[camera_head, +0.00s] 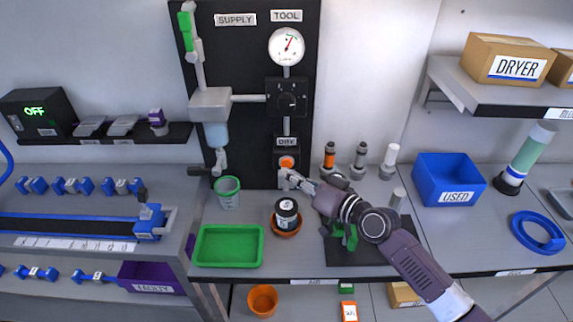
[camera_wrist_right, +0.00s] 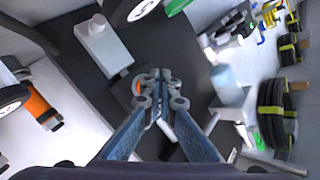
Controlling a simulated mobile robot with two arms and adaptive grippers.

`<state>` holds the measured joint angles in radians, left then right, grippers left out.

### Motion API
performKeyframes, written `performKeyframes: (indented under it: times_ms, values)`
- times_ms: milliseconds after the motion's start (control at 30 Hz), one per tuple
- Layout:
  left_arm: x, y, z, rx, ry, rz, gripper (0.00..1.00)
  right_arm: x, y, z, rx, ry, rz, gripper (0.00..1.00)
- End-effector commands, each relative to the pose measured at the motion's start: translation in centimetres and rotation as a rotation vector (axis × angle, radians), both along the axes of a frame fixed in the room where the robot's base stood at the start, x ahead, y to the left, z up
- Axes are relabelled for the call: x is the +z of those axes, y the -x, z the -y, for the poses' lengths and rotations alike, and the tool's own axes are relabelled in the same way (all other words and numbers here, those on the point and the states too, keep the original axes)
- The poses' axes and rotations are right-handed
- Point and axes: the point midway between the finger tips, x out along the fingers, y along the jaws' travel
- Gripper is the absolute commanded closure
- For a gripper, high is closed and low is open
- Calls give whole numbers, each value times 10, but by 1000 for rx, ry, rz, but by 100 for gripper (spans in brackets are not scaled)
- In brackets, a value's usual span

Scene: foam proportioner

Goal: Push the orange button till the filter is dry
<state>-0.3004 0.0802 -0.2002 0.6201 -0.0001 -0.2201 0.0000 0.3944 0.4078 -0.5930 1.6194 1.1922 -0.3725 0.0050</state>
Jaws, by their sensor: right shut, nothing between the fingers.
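The orange button (camera_head: 287,162) sits on the black panel under a label reading DRY, below the round gauge (camera_head: 287,46). My right gripper (camera_head: 287,180) is shut and empty, with its fingertips right at the lower edge of the button. In the right wrist view the closed fingertips (camera_wrist_right: 160,88) are in front of the button, and a sliver of its orange (camera_wrist_right: 137,86) shows beside them. I cannot tell whether they touch it or press it in. The filter bowl (camera_head: 216,135) hangs below a grey block on the panel's left. My left gripper is not in view.
A green cup (camera_head: 228,190), a green tray (camera_head: 228,262) and a dark jar on an orange dish (camera_head: 287,231) stand on the bench. Several upright fittings (camera_head: 360,155) stand behind my right arm. A blue USED bin (camera_head: 447,170) is at the right.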

Motion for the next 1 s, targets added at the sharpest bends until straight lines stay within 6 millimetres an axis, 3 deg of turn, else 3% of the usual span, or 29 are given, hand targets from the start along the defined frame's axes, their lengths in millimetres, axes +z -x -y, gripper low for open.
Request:
performKeyframes:
  times_ms: [1000]
  values:
    - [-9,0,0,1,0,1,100,0,-9,0,0,0,0,100]
